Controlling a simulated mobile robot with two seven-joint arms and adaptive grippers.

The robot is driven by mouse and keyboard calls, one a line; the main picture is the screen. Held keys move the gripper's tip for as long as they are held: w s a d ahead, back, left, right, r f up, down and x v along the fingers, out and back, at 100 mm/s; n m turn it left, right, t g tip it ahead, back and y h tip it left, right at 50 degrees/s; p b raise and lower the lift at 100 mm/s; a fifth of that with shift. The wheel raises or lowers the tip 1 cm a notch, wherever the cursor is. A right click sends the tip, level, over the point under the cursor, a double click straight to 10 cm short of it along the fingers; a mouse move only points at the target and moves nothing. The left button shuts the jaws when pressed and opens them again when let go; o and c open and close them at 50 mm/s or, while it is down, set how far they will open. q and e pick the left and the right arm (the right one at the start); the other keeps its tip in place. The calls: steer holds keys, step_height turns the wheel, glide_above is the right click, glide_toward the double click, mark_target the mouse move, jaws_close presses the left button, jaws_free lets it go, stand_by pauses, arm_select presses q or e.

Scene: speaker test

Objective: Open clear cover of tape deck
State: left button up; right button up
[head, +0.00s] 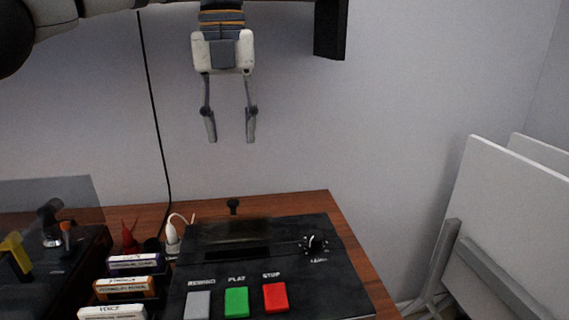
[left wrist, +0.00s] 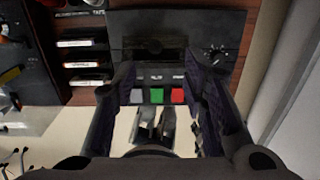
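The tape deck (head: 340,278) is a black box on the wooden table, with grey, green and red buttons on its near side and a round knob at right. It also shows in the left wrist view (left wrist: 197,74). A dark panel (head: 225,237) with a black slot lies on its top; I cannot make out the clear cover's edges there. My left gripper (head: 231,138) hangs fingers-down above and behind the deck, open and empty, touching nothing. Its two fingers frame the buttons in the left wrist view (left wrist: 160,88). My right gripper cannot be made out.
Labelled cartridges (head: 124,288) stand left of the deck. Farther left is a black machine (head: 60,275) with a see-through panel (head: 45,190) behind it. A white plug (head: 172,238) and black cable are behind the deck. White boards (head: 515,215) lean at right.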

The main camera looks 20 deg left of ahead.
arm_select(q)
glide_toward(234, 221)
steer(key=w+f, duration=0.1)
steer(key=f, duration=0.1)
steer(key=w+a+f, duration=0.1)
steer(key=f, duration=0.1)
steer(key=w+a+f, duration=0.1)
steer(key=f, duration=0.1)
steer(key=shift+f, duration=0.35)
steer(key=shift+w, duration=0.1)
jaws_close()
